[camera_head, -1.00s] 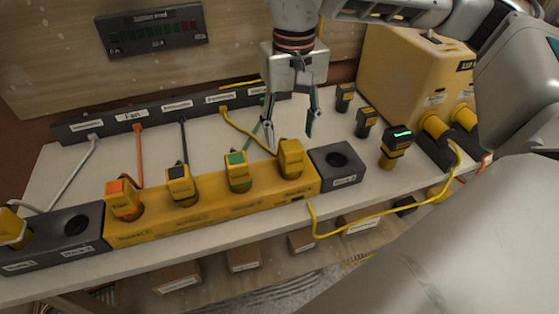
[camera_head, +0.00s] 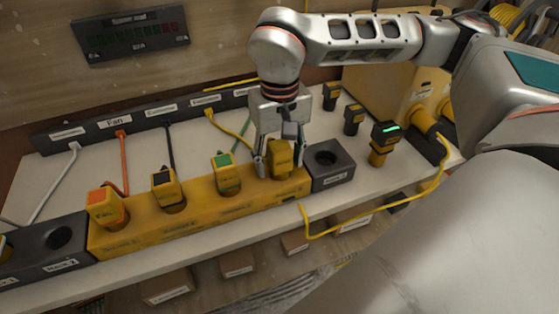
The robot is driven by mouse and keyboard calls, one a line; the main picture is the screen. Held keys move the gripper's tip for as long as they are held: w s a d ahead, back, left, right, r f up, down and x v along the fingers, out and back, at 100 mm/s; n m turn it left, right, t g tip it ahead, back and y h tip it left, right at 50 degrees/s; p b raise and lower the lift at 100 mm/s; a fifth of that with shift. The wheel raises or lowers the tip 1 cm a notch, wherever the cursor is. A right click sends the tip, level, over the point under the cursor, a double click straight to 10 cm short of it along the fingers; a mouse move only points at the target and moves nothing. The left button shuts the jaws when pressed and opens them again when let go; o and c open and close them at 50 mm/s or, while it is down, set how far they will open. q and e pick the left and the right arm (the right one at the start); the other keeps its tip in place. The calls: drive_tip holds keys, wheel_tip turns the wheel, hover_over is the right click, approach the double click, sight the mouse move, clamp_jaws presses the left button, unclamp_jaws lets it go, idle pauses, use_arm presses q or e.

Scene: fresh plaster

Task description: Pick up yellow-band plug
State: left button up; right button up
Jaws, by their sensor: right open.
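The yellow-band plug (camera_head: 282,158), all yellow, stands upright in the rightmost socket of the yellow power strip (camera_head: 140,236). A yellow cord (camera_head: 229,130) runs from behind it to the black labelled rail at the back. My right gripper (camera_head: 279,165) points down over this plug, with one finger on its left side and one on its right. The fingers are open; I cannot tell whether they touch it. The gripper hides the plug's top and part of the cord. My left gripper is not in view.
Green (camera_head: 227,174), black (camera_head: 165,187) and orange-band plugs (camera_head: 106,205) stand to the left in the strip. An empty black dock (camera_head: 330,165) sits right beside it. A plug-shaped tester with a green light (camera_head: 384,143) and two small dark plugs stand farther right.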

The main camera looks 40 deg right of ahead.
drive_tip(key=c, duration=1.3)
drive_tip(key=shift+r, duration=0.15)
